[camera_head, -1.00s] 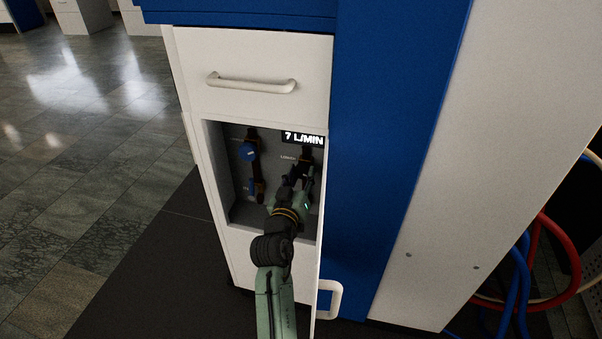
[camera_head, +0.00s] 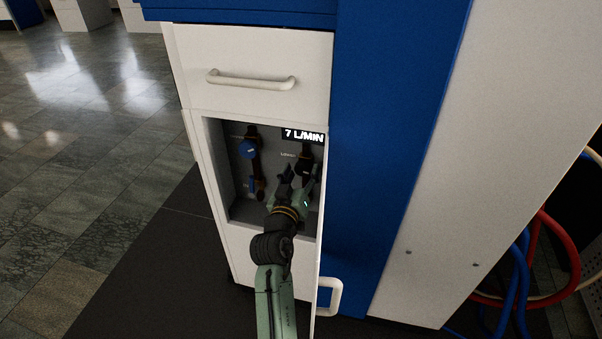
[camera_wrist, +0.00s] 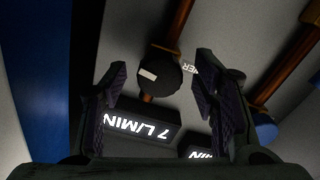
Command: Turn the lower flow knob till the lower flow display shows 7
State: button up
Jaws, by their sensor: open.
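The lower flow knob (camera_wrist: 160,76) is black and round with a white mark. It sits on a copper-coloured pipe in the wrist view, beside a label partly hidden by a finger. In the head view the knob (camera_head: 305,166) is dark, inside the recess and just beyond my gripper. The display (camera_head: 303,137) above it reads 7 L/MIN. It also shows upside down in the wrist view (camera_wrist: 140,123). My gripper (camera_head: 297,180) is open. In the wrist view the knob appears between its two fingers, with a visible gap on each side.
A blue knob (camera_head: 247,150) on another pipe is to the left in the recess. A second display (camera_wrist: 203,154) is partly hidden in the wrist view. A white drawer (camera_head: 250,75) with a handle is above.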

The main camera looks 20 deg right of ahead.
jog(key=v, duration=1.2)
jog(key=shift+w, duration=0.15)
